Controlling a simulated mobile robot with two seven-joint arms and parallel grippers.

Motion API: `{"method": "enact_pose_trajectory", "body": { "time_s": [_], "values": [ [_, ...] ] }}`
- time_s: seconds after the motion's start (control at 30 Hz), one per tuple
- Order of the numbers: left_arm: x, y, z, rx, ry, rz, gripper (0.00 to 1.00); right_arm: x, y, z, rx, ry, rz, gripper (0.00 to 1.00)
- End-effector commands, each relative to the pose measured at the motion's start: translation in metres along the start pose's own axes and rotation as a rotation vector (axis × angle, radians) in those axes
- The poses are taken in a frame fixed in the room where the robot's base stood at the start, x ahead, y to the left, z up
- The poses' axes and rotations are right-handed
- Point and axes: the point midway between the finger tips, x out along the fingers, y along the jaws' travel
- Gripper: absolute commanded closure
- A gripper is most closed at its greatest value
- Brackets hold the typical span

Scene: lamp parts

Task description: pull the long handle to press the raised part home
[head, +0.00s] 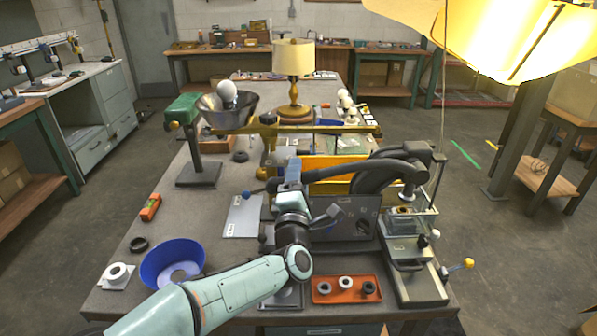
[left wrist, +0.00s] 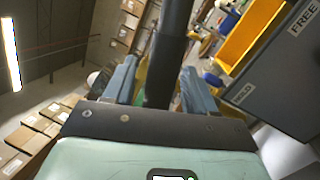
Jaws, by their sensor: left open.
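My left gripper (head: 292,168) is open, its blue fingers beside the grey control box (head: 345,218) in the head view. In the left wrist view the open fingers (left wrist: 157,80) stand either side of a thick dark bar (left wrist: 168,50). I cannot tell whether they touch it, or whether it is the long handle. At the right, a press-like fixture (head: 417,285) has a lever with a yellow ball (head: 468,263). The raised part cannot be made out clearly. My right gripper is not in view.
An orange tray (head: 323,297) with several rings lies at the front edge. A blue bowl (head: 149,266), a white-based ring (head: 117,274) and an orange level (head: 150,208) lie at left. A yellow shade (head: 470,30) hangs at upper right.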

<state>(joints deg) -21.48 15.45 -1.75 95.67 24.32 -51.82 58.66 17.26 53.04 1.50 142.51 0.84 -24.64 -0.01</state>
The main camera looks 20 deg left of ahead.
Motion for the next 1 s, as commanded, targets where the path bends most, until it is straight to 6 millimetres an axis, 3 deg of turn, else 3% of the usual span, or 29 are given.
{"method": "enact_pose_trajectory", "body": {
  "time_s": [0.13, 0.43, 0.47, 0.6, 0.63, 1.0],
  "values": [
    [0.0103, -0.0001, -0.0003, 0.001, 0.0, 0.0, 0.44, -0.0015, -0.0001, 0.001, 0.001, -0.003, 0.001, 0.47],
    [0.0125, -0.0002, -0.0004, 0.001, 0.0, 0.0, 0.44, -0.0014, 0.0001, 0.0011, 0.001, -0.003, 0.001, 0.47],
    [0.0125, -0.0003, -0.0004, 0.001, 0.0, 0.0, 0.47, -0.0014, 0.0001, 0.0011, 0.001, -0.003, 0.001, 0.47],
    [0.0123, -0.0003, -0.0003, 0.001, 0.0, 0.0, 0.93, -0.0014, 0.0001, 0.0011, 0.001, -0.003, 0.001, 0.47],
    [0.0123, -0.0003, -0.0003, 0.001, 0.0, 0.0, 1.0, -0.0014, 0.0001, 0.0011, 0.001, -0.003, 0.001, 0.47],
    [0.0136, 0.004, -0.0039, 0.011, -0.003, -0.002, 1.0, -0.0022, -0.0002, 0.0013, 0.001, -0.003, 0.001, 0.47]
  ]
}}
